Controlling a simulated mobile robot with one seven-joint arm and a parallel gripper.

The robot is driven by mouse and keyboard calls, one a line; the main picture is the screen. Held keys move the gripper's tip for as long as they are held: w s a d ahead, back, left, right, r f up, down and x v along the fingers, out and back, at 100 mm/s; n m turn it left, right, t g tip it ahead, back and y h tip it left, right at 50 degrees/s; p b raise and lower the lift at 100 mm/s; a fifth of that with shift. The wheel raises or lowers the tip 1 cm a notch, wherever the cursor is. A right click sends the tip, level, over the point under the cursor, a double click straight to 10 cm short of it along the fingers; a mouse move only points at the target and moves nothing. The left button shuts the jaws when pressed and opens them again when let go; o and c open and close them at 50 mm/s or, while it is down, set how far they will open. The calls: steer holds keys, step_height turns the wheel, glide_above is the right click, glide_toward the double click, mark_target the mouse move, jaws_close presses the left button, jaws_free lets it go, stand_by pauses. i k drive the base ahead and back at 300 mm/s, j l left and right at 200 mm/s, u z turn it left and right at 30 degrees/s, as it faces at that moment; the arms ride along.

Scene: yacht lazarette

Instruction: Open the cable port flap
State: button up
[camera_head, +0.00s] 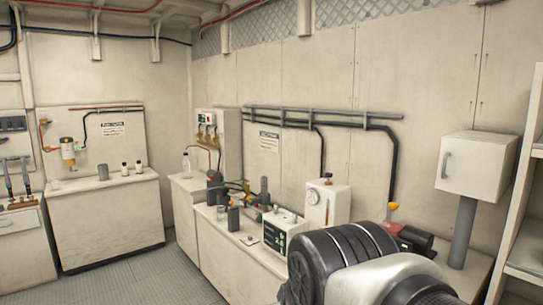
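I cannot make out a cable port flap for certain. A white box (475,165) with a closed front and a grey handle on its left side stands on a grey post at the right. I cannot tell whether it bears the flap. My arm's dark and light links fill the lower right foreground and hide part of the bench. My gripper does not show in this view.
A long low bench (235,250) along the wall holds a small monitor (278,238), a white unit with a dial (325,203) and several bottles and cylinders. Shelving (525,240) stands at the right edge. The grey floor (150,282) is clear at the lower left.

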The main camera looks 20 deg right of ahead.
mark_target(473, 169)
steer(key=z, duration=1.7)
